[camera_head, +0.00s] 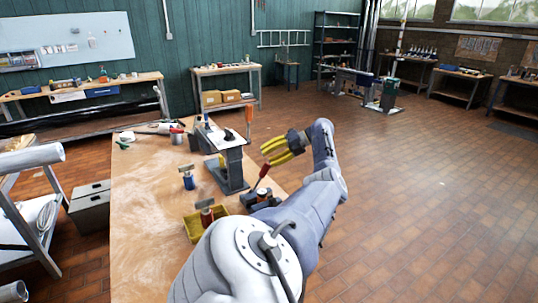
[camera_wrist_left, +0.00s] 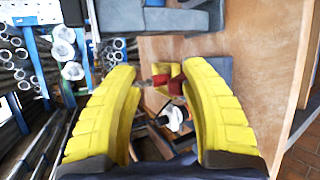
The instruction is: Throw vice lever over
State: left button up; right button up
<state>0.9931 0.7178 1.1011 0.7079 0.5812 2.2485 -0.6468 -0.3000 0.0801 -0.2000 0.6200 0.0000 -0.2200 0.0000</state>
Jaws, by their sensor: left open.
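A small dark vice (camera_head: 260,199) sits at the right edge of the wooden bench in the head view. A lever with a red handle (camera_head: 263,172) rises from it, tilted up to the right. My left gripper (camera_head: 266,155) has yellow fingers, spread open and empty, just above the red handle and apart from it. In the left wrist view the open fingers (camera_wrist_left: 160,70) frame a red part (camera_wrist_left: 175,86); I cannot tell if it is the lever.
The wooden bench (camera_head: 145,220) is mostly clear at its left front. A yellow bin (camera_head: 193,228) is beside the vice, and a blue-based tool (camera_head: 188,180) stands left of the grey stand. Open floor lies to the right.

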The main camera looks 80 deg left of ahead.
pick_arm(q)
jog(key=shift+r, duration=0.35)
